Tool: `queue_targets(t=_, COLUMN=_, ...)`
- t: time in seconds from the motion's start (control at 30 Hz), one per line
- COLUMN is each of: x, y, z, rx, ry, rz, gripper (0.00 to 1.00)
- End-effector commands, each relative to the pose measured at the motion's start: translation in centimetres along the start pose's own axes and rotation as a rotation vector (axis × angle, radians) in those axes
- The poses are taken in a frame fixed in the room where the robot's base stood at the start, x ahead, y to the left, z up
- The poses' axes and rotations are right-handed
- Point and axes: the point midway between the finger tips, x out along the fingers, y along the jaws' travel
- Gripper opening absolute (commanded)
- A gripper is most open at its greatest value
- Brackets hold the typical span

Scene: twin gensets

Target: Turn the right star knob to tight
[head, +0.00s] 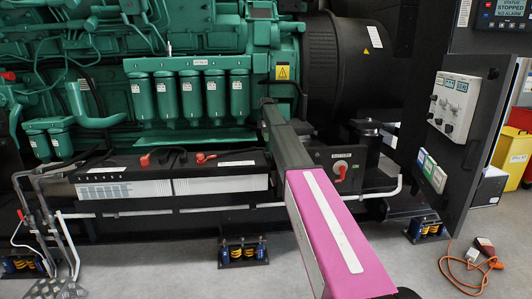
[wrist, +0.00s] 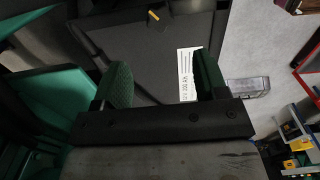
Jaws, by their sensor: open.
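I cannot make out a star knob in either view. My gripper (wrist: 163,82) shows in the wrist view with its two green-padded fingers apart and nothing between them that it grips. Beyond the fingers lies a dark flat surface (wrist: 140,50) with a white printed label (wrist: 186,75), partly behind the right finger. In the head view my arm reaches forward to the front of the green genset (head: 190,60); I cannot make out the gripper there. A red rotary switch handle (head: 340,173) sits on a dark plate right of my arm.
A battery box (head: 180,180) with red and black terminals stands low before the engine. A grey control box (head: 455,105) hangs on the dark cabinet at right. Orange cable (head: 465,270) lies on the floor. A clear tray (wrist: 248,87) is right of the fingers in the wrist view.

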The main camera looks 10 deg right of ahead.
Motion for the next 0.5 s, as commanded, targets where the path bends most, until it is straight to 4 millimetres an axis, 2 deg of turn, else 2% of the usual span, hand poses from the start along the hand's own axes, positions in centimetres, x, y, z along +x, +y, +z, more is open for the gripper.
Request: queue_targets(t=0.5, x=8.3, y=-0.1, z=0.0, rx=0.002, ry=0.0, rz=-0.001, gripper=0.66)
